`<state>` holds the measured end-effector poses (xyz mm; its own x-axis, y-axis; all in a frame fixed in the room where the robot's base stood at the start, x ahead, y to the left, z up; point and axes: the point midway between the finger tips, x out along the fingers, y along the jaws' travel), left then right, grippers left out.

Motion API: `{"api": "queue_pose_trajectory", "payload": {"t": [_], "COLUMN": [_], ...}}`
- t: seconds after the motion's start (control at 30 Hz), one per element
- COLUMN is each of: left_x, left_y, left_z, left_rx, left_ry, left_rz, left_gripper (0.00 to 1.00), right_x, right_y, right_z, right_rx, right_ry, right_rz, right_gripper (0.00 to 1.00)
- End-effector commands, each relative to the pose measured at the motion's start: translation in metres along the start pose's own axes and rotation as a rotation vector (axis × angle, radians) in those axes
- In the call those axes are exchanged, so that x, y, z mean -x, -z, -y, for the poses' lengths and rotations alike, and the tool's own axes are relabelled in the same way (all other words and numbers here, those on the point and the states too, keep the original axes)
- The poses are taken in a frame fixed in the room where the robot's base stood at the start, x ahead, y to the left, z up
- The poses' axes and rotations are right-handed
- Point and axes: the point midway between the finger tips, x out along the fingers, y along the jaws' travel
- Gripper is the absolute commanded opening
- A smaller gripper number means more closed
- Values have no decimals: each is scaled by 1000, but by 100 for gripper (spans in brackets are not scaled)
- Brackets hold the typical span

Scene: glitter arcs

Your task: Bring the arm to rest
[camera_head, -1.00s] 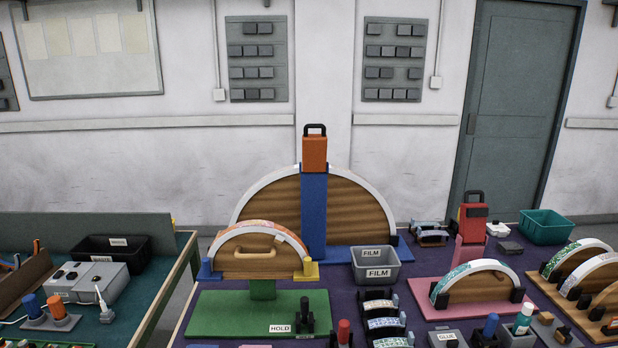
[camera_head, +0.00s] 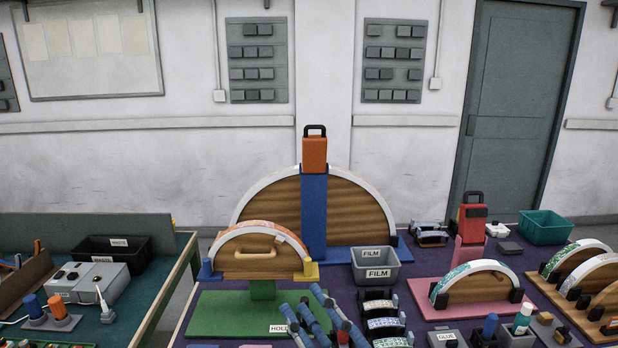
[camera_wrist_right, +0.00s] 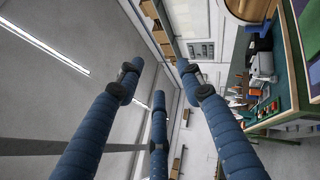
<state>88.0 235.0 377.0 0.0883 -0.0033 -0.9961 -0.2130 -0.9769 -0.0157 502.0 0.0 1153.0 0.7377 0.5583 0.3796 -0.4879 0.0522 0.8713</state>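My right gripper (camera_head: 303,304) shows at the bottom middle of the head view, its blue segmented fingers pointing up and to the left. It is in front of the green board (camera_head: 222,312) and hides part of the HOLD label. In the right wrist view my right gripper (camera_wrist_right: 158,84) has its fingers spread apart with nothing between them, and it points toward the ceiling and wall. My left gripper is not in view.
A wooden arch (camera_head: 245,265) stands on the green board, before a larger arch (camera_head: 355,213) with a blue post (camera_head: 314,215). A grey FILM bin (camera_head: 377,276) stands right of it. The purple table (camera_head: 345,298) is crowded. A teal table (camera_head: 150,277) stands left, beyond a gap.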

Motion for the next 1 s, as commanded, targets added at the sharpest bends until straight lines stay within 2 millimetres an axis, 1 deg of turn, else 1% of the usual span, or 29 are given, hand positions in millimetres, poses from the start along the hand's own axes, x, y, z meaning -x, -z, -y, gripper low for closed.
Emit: {"api": "queue_pose_trajectory", "payload": {"t": [0.03, 0.07, 0.1, 0.13, 0.17, 0.2, 0.23, 0.27, 0.3, 0.33, 0.37, 0.4, 0.43, 0.47, 0.5, 0.6, 0.7, 0.8, 0.97, 1.0], "left_x": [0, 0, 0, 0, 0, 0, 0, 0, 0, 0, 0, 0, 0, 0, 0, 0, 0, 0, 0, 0], "left_y": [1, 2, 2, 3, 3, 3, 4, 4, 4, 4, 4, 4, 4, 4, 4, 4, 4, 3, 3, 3], "left_z": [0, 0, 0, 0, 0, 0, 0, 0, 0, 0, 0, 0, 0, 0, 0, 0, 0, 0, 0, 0], "left_rx": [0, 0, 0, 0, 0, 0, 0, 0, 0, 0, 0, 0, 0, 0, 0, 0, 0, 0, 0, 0], "left_ry": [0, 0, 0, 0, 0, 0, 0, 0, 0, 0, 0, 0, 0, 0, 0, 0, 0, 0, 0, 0], "left_rz": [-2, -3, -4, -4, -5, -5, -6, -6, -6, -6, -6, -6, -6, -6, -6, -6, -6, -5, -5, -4], "left_gripper": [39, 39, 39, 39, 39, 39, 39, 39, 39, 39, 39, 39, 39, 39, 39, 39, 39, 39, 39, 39], "right_x": [11, 20, 34, 47, 61, 81, 98, 116, 140, 159, 178, 204, 222, 239, 260, 304, 338, 367, 406, 413], "right_y": [-31, -49, -70, -82, -93, -104, -109, -113, -114, -112, -109, -101, -94, -86, -76, -48, -23, 2, 39, 46], "right_z": [16, 29, 47, 61, 77, 96, 112, 127, 146, 159, 171, 185, 195, 202, 210, 220, 223, 220, 209, 212], "right_rx": [-139, -221, -329, -406, -484, -582, -652, -723, -813, -876, -939, -1018, -1072, -1123, -1181, -1299, -1384, -1455, -1545, -1556], "right_ry": [65, 106, 161, 203, 245, 302, 346, 390, 450, 496, 541, 602, 648, 690, 743, 861, 963, 1057, 1199, 1223], "right_rz": [129, 208, 309, 382, 454, 547, 614, 681, 768, 831, 894, 972, 1028, 1080, 1142, 1268, 1368, 1453, 1568, 1587], "right_gripper": [37, 37, 37, 37, 37, 37, 37, 37, 37, 37, 37, 37, 37, 37, 37, 37, 37, 37, 37, 37]}}
